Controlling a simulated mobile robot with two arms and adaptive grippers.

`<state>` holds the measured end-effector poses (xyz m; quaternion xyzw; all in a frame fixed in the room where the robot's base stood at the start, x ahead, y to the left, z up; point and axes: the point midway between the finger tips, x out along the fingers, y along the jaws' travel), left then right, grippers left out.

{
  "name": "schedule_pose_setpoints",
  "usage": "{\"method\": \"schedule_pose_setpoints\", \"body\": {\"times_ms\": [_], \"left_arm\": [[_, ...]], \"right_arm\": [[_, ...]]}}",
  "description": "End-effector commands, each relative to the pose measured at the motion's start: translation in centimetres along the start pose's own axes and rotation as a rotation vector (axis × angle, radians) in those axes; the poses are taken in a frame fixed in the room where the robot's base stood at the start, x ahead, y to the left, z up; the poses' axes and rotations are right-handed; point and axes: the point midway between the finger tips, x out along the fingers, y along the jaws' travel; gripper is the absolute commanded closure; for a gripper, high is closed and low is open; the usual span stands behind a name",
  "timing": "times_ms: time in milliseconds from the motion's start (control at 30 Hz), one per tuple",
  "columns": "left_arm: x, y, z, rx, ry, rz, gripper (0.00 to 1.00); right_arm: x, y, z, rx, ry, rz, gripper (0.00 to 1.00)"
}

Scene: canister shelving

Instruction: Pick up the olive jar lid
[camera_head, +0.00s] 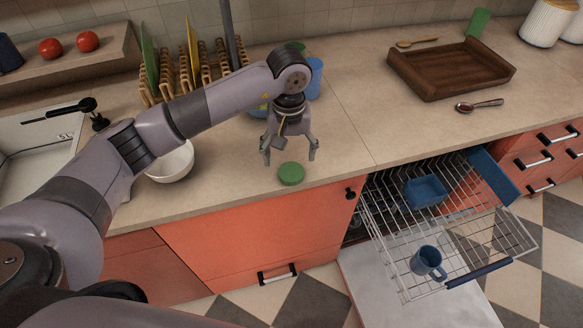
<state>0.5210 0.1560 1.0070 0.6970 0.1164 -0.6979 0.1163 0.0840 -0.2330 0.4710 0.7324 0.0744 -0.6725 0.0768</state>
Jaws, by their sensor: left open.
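A round green lid (291,174), which looks like the jar lid, lies flat on the beige counter near its front edge. My left gripper (290,158) hangs over the counter just behind and above the lid. Its fingers are spread apart, with nothing between them. The lid is in front of the fingertips and appears apart from them. My right gripper is not in view.
A white bowl (172,163) stands left of the lid, partly behind my arm. A blue cup (314,78) and a wooden dish rack (212,62) stand behind. A wooden tray (452,71) lies right. Below, the dishwasher rack (403,240) is pulled out.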

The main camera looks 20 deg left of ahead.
Motion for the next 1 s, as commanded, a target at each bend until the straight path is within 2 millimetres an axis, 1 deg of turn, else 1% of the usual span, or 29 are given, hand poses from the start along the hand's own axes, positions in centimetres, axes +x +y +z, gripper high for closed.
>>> {"method": "schedule_pose_setpoints", "body": {"times_ms": [33, 100, 167, 367, 400, 500, 600, 767, 1000], "left_arm": [[0.2, 0.0, 0.1, 0.0, -0.002, -0.001, 0.25], [0.6, 0.0, 0.1, 0.0, -0.001, -0.001, 0.25], [0.9, 0.1, 0.2, 0.0, -0.003, -0.001, 0.25], [3.4, 0.5, 1.0, 0.0, -0.006, -0.002, 0.25], [4.1, 0.5, 0.9, -0.001, -0.005, -0.001, 0.25], [5.2, 0.5, 0.8, -0.001, -0.003, 0.0, 0.25], [5.7, 0.5, 0.8, 0.0, 0.0, 0.0, 0.25], [5.7, 0.5, 0.7, 0.001, 0.001, 0.0, 0.25], [5.7, 0.5, 0.7, 0.0, 0.0, 0.0, 0.4]], "right_arm": [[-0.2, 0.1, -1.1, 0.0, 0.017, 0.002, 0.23], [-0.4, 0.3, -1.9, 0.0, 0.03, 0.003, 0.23], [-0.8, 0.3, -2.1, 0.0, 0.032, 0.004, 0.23], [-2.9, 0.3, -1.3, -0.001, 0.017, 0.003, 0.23], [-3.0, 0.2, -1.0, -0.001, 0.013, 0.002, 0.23], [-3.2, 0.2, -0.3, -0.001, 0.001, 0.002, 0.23], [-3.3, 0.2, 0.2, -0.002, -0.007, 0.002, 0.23], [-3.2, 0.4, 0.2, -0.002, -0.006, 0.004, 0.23], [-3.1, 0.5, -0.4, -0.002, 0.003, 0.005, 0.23]]}}
